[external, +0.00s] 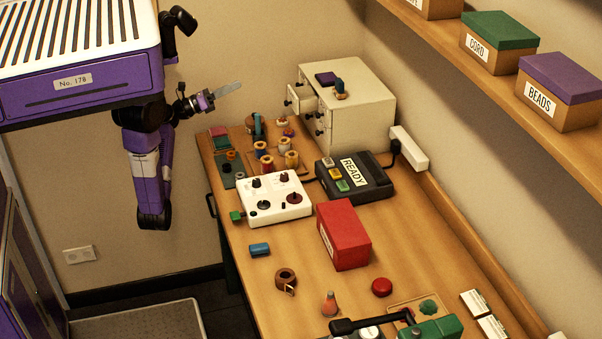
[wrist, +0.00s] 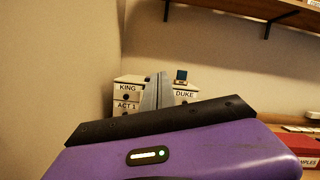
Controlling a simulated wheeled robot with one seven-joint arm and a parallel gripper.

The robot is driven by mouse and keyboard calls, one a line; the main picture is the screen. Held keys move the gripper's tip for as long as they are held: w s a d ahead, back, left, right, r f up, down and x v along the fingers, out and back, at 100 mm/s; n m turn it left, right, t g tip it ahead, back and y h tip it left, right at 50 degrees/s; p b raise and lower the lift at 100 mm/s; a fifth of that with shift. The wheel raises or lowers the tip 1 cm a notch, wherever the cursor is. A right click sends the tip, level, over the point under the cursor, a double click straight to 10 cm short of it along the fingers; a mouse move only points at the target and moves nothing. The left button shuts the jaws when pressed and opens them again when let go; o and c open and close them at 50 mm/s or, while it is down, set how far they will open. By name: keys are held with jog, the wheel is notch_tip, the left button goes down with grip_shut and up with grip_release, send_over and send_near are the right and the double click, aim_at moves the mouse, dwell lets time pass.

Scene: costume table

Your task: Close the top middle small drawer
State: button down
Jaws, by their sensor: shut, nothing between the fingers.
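The cream drawer cabinet (external: 365,118) stands at the back of the table, its front with dark knobs facing left. One small drawer (external: 302,98) in its upper part sticks out from the front. My gripper (external: 238,86) is left of the cabinet, apart from it, with its grey fingers together and empty. In the wrist view the fingers (wrist: 162,75) point up toward the cabinet (wrist: 120,80). They cover the middle of its front, so the middle drawer is hidden there. The labels KING (wrist: 127,88), ACT 1 (wrist: 126,106) and DUKE (wrist: 184,94) show on either side.
Thread spools (external: 291,160) and a white control box (external: 272,198) stand before the cabinet. A black READY device (external: 375,190) is to their right. A dark purple item (external: 325,78) and a small blue-and-tan item (external: 340,90) sit on the cabinet. The space between gripper and cabinet looks clear.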

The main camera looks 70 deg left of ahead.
notch_tip(320, 180, down, 8)
jog(key=m+g, duration=0.4)
jog(key=p, duration=0.2)
send_near(291, 100)
jog(key=shift+m+h, duration=0.3)
jog(key=w, duration=0.4)
jog(key=shift+w+d+f, duration=0.1)
jog(key=shift+d+f, duration=0.15)
jog(key=shift+f, duration=0.1)
jog(key=w+p, duration=0.1)
jog(key=w, duration=0.7)
jog(key=shift+w, duration=0.15)
jog(key=shift+w+r, duration=0.15)
jog(key=shift+d, duration=0.1)
jog(key=shift+p, duration=0.3)
